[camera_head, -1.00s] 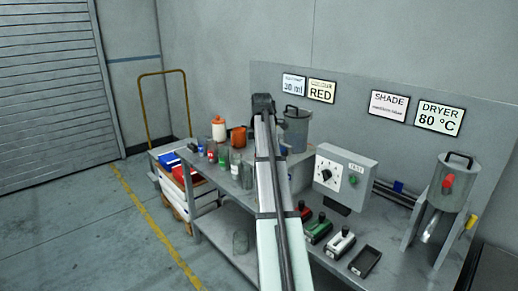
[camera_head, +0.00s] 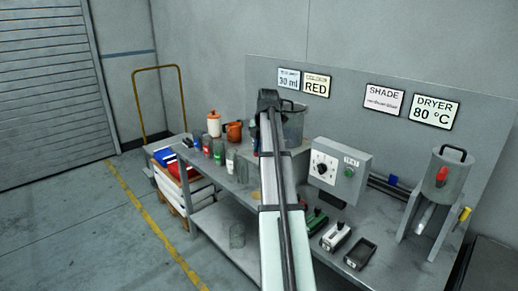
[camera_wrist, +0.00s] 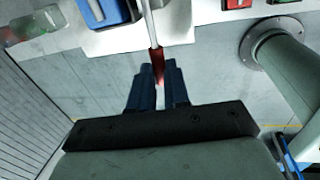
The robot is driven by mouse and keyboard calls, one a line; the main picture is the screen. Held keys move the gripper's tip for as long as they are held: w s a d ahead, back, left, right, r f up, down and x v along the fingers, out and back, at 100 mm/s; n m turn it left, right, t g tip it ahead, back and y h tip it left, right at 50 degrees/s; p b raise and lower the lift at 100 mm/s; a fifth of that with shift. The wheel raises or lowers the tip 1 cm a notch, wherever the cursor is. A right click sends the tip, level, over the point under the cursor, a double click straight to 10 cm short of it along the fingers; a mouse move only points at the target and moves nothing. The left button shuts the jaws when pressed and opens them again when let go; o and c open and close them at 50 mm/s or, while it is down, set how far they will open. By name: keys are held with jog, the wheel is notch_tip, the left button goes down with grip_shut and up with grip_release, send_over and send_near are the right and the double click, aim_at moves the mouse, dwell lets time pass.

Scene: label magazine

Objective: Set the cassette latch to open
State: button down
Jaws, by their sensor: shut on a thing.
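In the wrist view, my gripper (camera_wrist: 158,74) is shut on a narrow red handle-like piece (camera_wrist: 155,54) at the end of a thin grey rod (camera_wrist: 149,22). I cannot tell whether this piece is the cassette latch, or how it is set. The fingers hide its lower part.
A blue part (camera_wrist: 103,12) is close by at upper left in the wrist view. A hopper with a red knob (camera_head: 441,176) stands right.

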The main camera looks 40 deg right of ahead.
dwell(0.3)
jog(key=c, duration=1.1)
grip_release()
jog(key=shift+r, duration=0.15)
notch_tip(320, 180, up, 13)
jog(key=s, duration=0.2)
jog(key=shift+s+r, duration=0.15)
jog(key=shift+s, duration=0.2)
